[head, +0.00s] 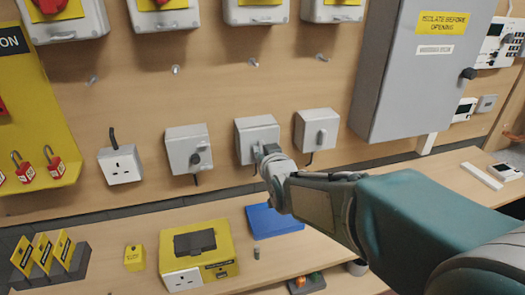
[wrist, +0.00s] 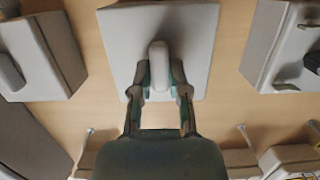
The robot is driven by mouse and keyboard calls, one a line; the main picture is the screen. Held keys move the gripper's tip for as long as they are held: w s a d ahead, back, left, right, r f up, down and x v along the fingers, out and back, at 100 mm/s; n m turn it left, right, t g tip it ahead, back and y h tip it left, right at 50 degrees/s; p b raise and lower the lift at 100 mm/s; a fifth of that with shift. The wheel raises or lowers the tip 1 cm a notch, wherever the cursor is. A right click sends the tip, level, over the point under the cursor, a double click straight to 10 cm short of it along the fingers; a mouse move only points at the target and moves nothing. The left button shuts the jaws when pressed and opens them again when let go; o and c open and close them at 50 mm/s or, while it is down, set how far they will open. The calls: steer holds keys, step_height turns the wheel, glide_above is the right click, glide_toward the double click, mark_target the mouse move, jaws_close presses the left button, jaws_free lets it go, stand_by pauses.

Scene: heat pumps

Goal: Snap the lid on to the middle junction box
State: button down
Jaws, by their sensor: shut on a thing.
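The middle junction box (head: 256,130) is a light grey box on the wooden wall panel, between two similar grey boxes. Its front is a grey lid (wrist: 185,30) with a raised rounded handle (wrist: 159,65) at its centre. My gripper (head: 264,151) is in front of this box. In the wrist view my gripper (wrist: 160,90) has one finger on each side of the handle and is shut on it. The lid covers the box front, and the box behind it is mostly hidden. I cannot tell whether a gap is left between lid and box.
The left grey box (head: 188,148) and right grey box (head: 317,129) flank it closely. A white socket (head: 120,164) hangs further left. A large grey cabinet (head: 410,75) juts out at right. Below, the bench holds a yellow tester (head: 200,255) and a blue tray (head: 274,219).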

steer(key=shift+w+a, duration=0.1)
steer(key=shift+w, duration=0.3)
stand_by(0.7)
steer(key=c, duration=0.7)
jaws_free()
steer(key=shift+s+f+v, duration=0.1)
steer(key=shift+f+v, duration=0.35)
steer(key=shift+v, duration=1.85)
steer(key=shift+s+f+v, duration=0.1)
steer(key=shift+f+v, duration=0.3)
steer(key=shift+v, duration=1.9)
steer(key=shift+s+f+v, duration=0.1)
steer(key=shift+f+v, duration=0.35)
steer(key=shift+v, duration=1.85)
